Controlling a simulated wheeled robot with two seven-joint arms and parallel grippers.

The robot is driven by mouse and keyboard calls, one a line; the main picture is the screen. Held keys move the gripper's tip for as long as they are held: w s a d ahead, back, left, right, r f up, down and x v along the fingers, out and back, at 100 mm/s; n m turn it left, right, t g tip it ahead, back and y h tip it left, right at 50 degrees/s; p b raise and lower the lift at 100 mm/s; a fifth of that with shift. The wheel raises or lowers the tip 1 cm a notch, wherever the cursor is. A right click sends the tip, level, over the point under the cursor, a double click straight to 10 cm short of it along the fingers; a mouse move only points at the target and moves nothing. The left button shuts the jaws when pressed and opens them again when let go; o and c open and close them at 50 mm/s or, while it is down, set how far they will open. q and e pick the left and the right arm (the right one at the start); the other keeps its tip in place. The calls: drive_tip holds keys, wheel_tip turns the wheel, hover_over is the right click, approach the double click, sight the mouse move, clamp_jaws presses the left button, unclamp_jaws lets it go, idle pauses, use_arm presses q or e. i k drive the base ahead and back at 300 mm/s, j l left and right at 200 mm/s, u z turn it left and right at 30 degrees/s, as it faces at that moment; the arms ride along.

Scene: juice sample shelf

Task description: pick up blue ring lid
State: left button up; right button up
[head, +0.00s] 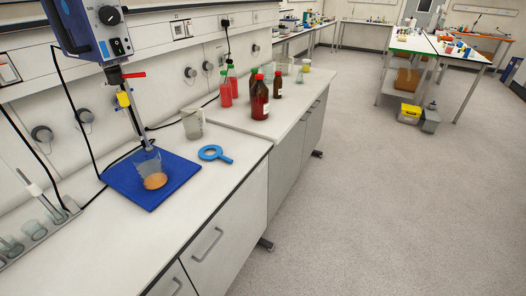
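The blue ring lid (214,153) lies flat on the white bench top, with its ring to the left and a short handle pointing right toward the bench's front edge. It lies apart from the blue mat (122,188) on its left. Neither of my grippers shows in the head view.
A beaker with orange-brown contents (154,173) stands on the mat under a blue overhead stirrer (88,27). A clear jug (193,124) stands behind the lid. Brown bottles (260,101) and red bottles (226,90) stand farther back. The floor (370,190) at right is clear.

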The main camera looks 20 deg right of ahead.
sight(202, 153)
drive_tip(key=l+u, duration=0.15)
drive_tip(key=u, duration=0.35)
drive_tip(key=i+l+u, duration=0.1)
drive_tip(key=u, duration=0.35)
drive_tip(key=l+u, duration=0.25)
drive_tip(key=l, duration=0.4)
drive_tip(key=i+l+u, duration=0.1)
drive_tip(key=l+u, duration=0.2)
drive_tip(key=l, duration=0.35)
drive_tip(key=l+u, duration=0.25)
drive_tip(key=l, duration=0.35)
drive_tip(key=k+l+u, duration=0.25)
drive_tip(key=l, duration=0.4)
drive_tip(key=i, duration=0.05)
